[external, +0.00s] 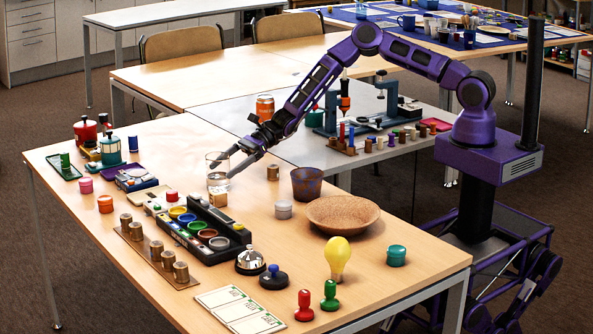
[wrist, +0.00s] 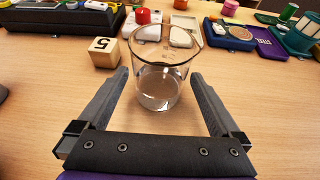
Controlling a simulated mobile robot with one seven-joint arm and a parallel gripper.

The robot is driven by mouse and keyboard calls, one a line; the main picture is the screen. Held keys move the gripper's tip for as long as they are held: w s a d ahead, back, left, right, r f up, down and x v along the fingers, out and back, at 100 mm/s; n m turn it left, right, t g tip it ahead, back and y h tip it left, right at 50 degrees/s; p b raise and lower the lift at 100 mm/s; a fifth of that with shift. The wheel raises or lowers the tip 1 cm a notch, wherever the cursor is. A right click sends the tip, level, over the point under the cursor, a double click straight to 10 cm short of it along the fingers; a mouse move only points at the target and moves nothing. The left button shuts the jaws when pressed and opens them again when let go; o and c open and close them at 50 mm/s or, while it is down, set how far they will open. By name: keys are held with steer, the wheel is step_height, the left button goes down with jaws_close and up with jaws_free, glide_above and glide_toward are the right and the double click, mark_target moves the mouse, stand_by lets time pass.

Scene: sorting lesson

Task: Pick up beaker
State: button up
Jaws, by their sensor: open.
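The beaker is a clear glass vessel with some clear liquid in its lower part. It stands upright on the wooden table (external: 330,275). In the wrist view the beaker (wrist: 161,85) is in the middle, its lower part between the tips of my gripper (wrist: 159,82). The fingers are open, one on each side, with a gap visible on both sides. In the external view the beaker (external: 217,172) is at the left end of my gripper (external: 235,160), and the fingers partly overlap it.
A wooden block marked 5 (wrist: 102,53) stands just left of the beaker. The black tray of colored pots (external: 205,231) is close by. A dark cup (external: 308,184) and a round cork-like bowl (external: 343,214) stand to the right. Bare table lies before the beaker.

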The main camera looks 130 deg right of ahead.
mark_target(209, 179)
steer(key=shift+x, duration=1.5)
steer(key=shift+c, duration=0.3)
steer(key=c, duration=1.2)
steer(key=shift+c, duration=0.3)
steer(key=shift+r, duration=0.15)
